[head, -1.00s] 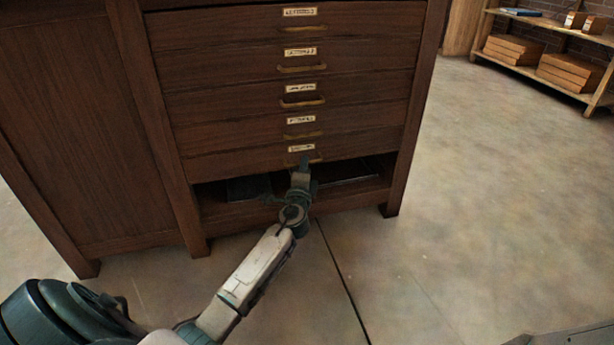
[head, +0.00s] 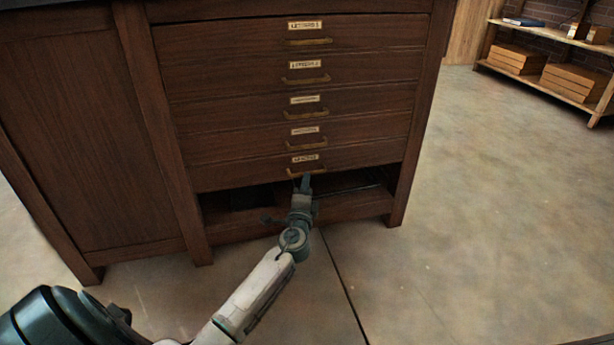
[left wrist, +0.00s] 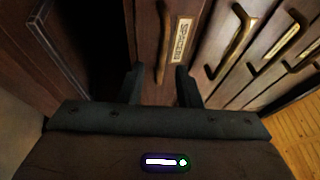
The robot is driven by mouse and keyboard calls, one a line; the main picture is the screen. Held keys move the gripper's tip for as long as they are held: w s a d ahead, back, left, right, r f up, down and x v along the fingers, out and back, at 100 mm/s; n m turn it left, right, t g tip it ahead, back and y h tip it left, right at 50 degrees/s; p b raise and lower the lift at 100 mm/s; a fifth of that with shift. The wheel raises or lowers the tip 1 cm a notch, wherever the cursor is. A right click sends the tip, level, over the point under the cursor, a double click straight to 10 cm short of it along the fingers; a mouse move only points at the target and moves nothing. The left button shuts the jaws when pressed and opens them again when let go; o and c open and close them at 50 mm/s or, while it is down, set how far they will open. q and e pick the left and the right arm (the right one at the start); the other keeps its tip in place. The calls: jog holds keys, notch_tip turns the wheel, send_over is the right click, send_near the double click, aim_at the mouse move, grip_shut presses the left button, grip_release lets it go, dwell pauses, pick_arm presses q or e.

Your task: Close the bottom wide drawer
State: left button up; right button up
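The bottom wide drawer (head: 240,174) is the lowest labelled front of the dark wooden cabinet, above an open dark gap. Its front looks nearly in line with the drawers above; I cannot tell if a small opening remains. Its brass handle (head: 306,170) and label show in the head view. My left gripper (head: 304,181) is just below and in front of that handle. In the left wrist view the fingers (left wrist: 159,86) are apart with nothing between them, and the handle (left wrist: 163,48) stands ahead of them, apart from the tips. My right gripper is not in view.
Several more wide drawers (head: 290,104) with brass handles are stacked above. An open low shelf space (head: 352,180) lies beneath. Cabinet legs (head: 398,205) stand on the floor at both sides. Clear floor (head: 480,220) lies to the right, with a shelf rack (head: 545,85) at the back right.

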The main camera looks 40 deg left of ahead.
pick_arm(q)
jog(key=v, duration=0.6)
jog(key=shift+s+d+p, duration=0.15)
jog(key=shift+s+p, duration=0.2)
jog(key=shift+p, duration=0.1)
